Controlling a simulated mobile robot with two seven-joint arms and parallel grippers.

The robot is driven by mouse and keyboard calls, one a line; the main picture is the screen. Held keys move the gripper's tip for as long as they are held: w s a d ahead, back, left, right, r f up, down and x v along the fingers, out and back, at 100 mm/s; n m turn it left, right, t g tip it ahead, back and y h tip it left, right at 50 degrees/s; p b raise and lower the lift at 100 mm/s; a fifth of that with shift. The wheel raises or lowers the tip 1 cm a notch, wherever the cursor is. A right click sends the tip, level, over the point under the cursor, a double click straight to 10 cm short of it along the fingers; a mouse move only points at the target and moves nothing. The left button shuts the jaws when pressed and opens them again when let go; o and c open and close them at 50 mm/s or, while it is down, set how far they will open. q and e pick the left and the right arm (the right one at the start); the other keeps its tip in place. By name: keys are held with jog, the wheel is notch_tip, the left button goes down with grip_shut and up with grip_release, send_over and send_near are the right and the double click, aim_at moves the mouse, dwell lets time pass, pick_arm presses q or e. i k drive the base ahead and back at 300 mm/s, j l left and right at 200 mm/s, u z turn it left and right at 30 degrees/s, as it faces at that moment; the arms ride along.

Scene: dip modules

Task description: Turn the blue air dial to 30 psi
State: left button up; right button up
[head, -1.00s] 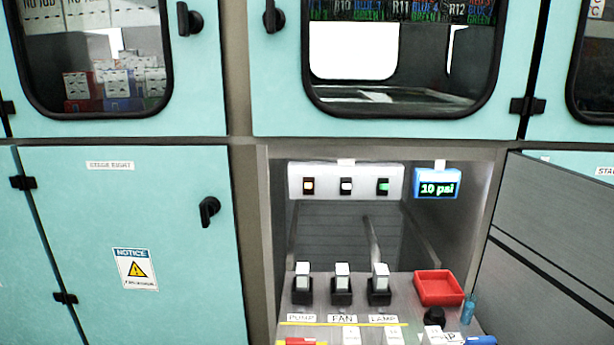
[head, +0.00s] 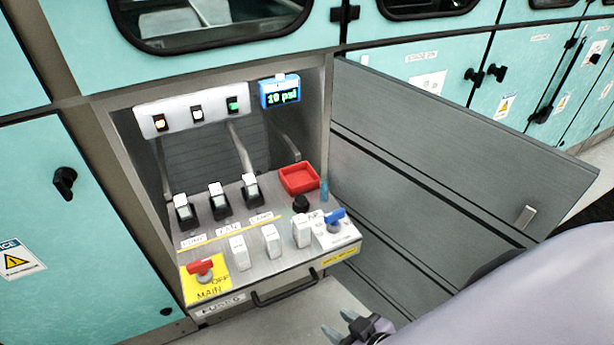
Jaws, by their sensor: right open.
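The blue air dial (head: 336,216) sits on a white plate at the right front of the control shelf. The blue-framed display (head: 280,91) above reads "10 psi" in green. My right gripper (head: 340,326) is at the bottom of the head view, below and in front of the shelf. It is open, empty and apart from the dial. My right forearm fills the lower right corner. My left gripper is out of view.
A red MAIN switch (head: 201,268) sits at the shelf's left front. Several white-topped switches and a red tray (head: 299,178) share the shelf. A black handle (head: 285,290) crosses its front. An open grey door (head: 440,150) stands to the right.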

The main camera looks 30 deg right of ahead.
aim_at(333, 217)
jog(key=j+z, duration=0.15)
jog(key=z, duration=0.3)
jog(key=j+z, duration=0.15)
jog(key=z, duration=0.25)
jog(key=i, duration=0.05)
